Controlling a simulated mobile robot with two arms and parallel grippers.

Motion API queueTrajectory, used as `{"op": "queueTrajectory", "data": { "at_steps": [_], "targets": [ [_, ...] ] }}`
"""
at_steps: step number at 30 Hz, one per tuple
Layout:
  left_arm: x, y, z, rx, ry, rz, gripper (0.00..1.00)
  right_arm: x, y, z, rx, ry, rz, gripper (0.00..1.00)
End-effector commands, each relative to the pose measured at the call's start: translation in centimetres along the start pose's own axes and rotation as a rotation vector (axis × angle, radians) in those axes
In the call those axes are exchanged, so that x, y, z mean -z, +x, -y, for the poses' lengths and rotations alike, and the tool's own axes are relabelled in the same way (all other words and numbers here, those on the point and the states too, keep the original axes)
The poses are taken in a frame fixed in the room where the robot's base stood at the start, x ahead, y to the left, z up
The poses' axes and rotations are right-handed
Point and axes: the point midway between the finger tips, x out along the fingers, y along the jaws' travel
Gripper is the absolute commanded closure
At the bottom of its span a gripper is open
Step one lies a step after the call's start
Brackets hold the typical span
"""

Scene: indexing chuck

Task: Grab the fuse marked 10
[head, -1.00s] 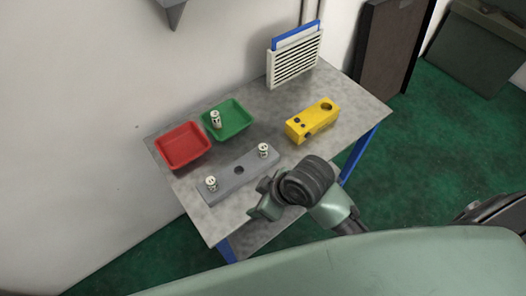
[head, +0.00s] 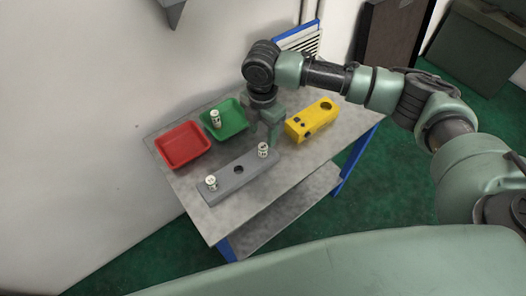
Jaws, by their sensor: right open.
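Three small white cylindrical fuses show. One fuse (head: 211,183) stands in the left end of the grey block (head: 226,181). Another fuse (head: 263,149) stands at the right end of that block, with an empty dark hole between them. A third fuse (head: 215,118) stands in the green tray (head: 237,124). The markings are too small to read. My right gripper (head: 264,138) points down just behind the fuse at the right end of the block. It is open, with no fuse seen between its fingers. My left gripper is out of view.
A red tray (head: 183,146) stands left of the green tray. A yellow block (head: 312,120) with a hole and dark buttons is right of my gripper. A white vented panel (head: 303,42) is partly hidden behind my arm. The front of the table (head: 220,220) is clear.

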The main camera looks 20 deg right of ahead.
Motion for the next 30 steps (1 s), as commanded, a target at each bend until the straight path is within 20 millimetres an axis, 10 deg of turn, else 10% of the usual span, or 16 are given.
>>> {"op": "queueTrajectory", "data": {
  "at_steps": [25, 30],
  "targets": [
    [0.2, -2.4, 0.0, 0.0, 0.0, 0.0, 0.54, -0.1, 7.5, 0.0, 0.0, -0.001, 0.0, 0.5],
    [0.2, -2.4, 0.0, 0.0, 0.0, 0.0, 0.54, -0.1, 7.5, 0.0, 0.0, 0.0, 0.0, 0.91]
  ]
}}
